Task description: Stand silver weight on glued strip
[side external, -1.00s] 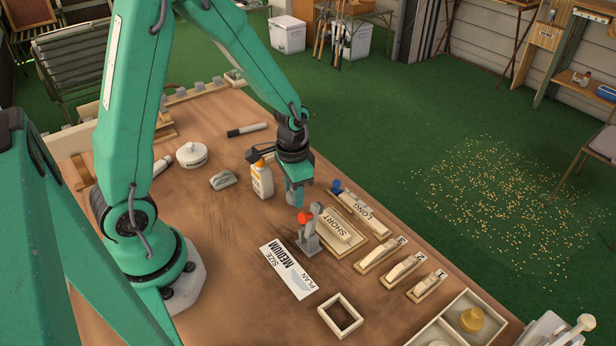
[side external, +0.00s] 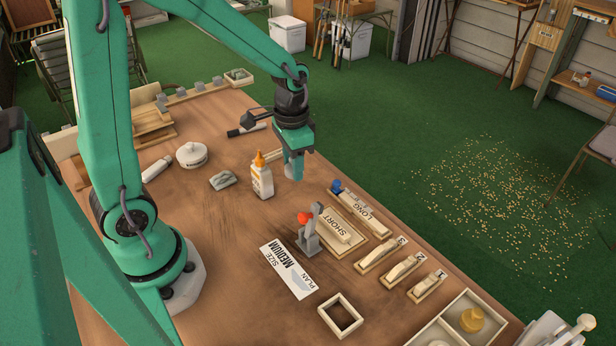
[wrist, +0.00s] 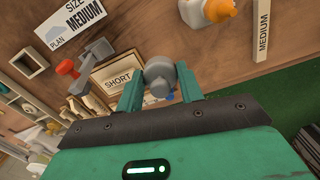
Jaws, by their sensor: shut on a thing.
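My gripper (side external: 293,172) hangs above the right part of the wooden bench, right of the glue bottle. In the wrist view my gripper (wrist: 160,90) is shut on the silver weight (wrist: 159,72), a grey rounded piece with a narrower end. The weight is hard to make out in the side view. A pale wooden strip marked MEDIUM (wrist: 262,32) lies on the bench beside the white glue bottle (wrist: 205,10); I cannot see glue on it. The glue bottle (side external: 262,178) stands upright with an orange cap.
A grey clamp with a red knob (side external: 309,232) stands beside the SHORT strip's board (side external: 342,229). The LONG strip (side external: 364,209), several numbered wooden pieces, a PLAN card (side external: 288,270) and a square frame (side external: 340,314) lie nearer.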

